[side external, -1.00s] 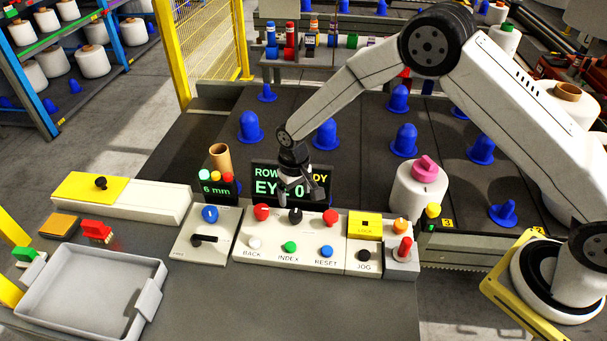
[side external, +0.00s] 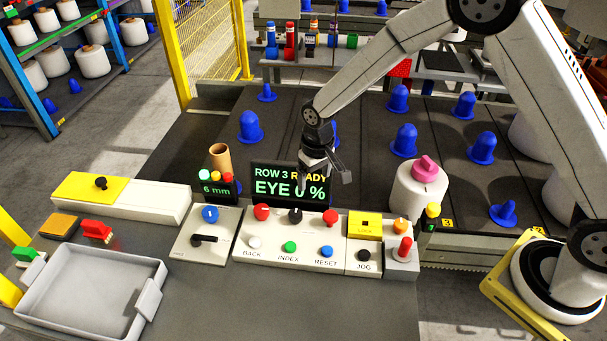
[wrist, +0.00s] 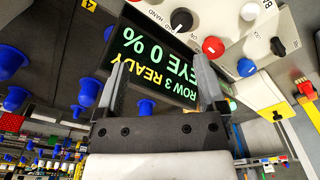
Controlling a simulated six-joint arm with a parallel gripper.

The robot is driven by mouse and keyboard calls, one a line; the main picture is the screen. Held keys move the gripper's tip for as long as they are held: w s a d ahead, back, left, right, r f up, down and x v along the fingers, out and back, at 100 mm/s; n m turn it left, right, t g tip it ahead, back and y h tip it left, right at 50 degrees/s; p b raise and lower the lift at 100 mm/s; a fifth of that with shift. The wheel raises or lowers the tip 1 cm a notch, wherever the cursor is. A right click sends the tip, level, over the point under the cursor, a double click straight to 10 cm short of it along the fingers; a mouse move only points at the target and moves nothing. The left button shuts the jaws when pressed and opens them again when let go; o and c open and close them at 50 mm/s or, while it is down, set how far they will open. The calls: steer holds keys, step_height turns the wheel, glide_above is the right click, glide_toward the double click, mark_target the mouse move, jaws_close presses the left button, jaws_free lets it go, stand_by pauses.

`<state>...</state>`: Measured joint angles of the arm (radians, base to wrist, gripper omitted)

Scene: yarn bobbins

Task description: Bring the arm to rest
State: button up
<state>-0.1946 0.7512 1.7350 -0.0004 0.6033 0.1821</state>
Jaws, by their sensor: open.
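My gripper (side external: 325,183) hangs from my arm above the back edge of the control panel (side external: 290,257), in front of the display (side external: 262,184). Its fingers are apart and nothing is between them. The display reads "ROW 3 READY" and "EYE 0 %"; the gripper covers a small part of it in the side view. In the wrist view, my gripper's two fingers (wrist: 160,82) stand apart on either side of the display (wrist: 150,55), which appears upside down there.
The panel carries several knobs and buttons. A white bobbin with a pink top (side external: 418,190) stands right of the gripper. Blue cones (side external: 403,140) stand on the dark table behind. A grey tray (side external: 60,322) lies front left. A yellow mesh fence (side external: 205,45) stands at the back left.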

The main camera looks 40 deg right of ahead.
steer(key=s+d+r+t, duration=0.1)
steer(key=s+d+r, duration=0.3)
steer(key=s, duration=0.5)
steer(key=s+d+r+t, duration=0.1)
steer(key=s+d+r, duration=0.4)
steer(key=s, duration=0.4)
steer(key=shift+s, duration=0.4)
